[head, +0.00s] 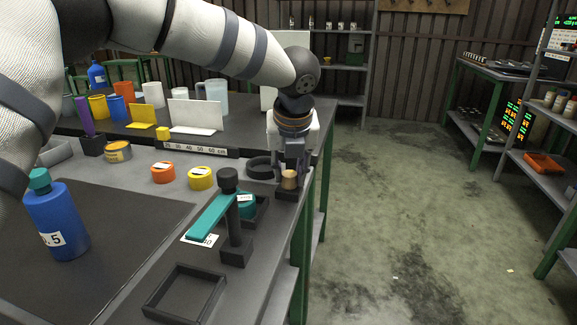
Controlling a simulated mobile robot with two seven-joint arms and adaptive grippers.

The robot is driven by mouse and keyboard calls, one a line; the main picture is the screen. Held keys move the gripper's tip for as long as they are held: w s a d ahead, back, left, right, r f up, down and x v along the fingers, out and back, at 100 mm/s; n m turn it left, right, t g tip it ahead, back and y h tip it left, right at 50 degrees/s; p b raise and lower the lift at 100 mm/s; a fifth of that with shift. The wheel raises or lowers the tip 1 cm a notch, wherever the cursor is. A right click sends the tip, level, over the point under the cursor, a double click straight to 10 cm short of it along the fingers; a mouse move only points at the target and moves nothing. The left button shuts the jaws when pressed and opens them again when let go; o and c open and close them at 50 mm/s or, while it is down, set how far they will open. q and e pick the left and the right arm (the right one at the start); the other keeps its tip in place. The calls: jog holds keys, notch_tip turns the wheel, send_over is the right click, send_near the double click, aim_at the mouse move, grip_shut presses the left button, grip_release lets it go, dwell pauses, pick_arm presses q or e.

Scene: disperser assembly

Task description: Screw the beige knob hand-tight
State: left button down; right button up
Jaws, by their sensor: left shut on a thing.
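The beige knob (289,181) is a small pale cylinder low over a dark block (288,195) at the right edge of the bench. My left gripper (290,172) points straight down from above and is shut on the knob. The fingers hide the knob's upper part. I cannot tell how the knob's lower end meets the block. My right gripper is not in view.
A black ring (261,167), a yellow lid (200,178) and an orange lid (163,172) lie to the left. An empty black tray (151,312) is nearer. The floor at right is clear.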

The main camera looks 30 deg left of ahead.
pick_arm(q)
jog(key=shift+s+a+r+m+h+p, duration=0.1)
jog(key=shift+r+m+h+p, duration=0.15)
jog(key=shift+m+p, duration=0.3)
jog(key=shift+r+m+h+p, duration=0.15)
jog(key=shift+m+h+p, duration=0.1)
jog(key=shift+m+p, duration=0.3)
jog(key=m+h, duration=0.1)
jog(key=m, duration=0.2)
jog(key=shift+f+t+p, duration=0.2)
jog(key=shift+t+p, duration=0.2)
jog(key=m, duration=0.1)
jog(key=m+h, duration=0.1)
jog(key=shift+a+f+m, duration=0.15)
jog(key=shift+f+m, duration=0.05)
jog(key=shift+m, duration=0.1)
jog(key=shift+m+h, duration=0.6)
jog(key=shift+m, duration=0.9)
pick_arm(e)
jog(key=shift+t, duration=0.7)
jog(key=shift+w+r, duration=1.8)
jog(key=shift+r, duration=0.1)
pick_arm(q)
jog(key=shift+m+g, duration=0.3)
jog(key=c, duration=1.3)
grip_release()
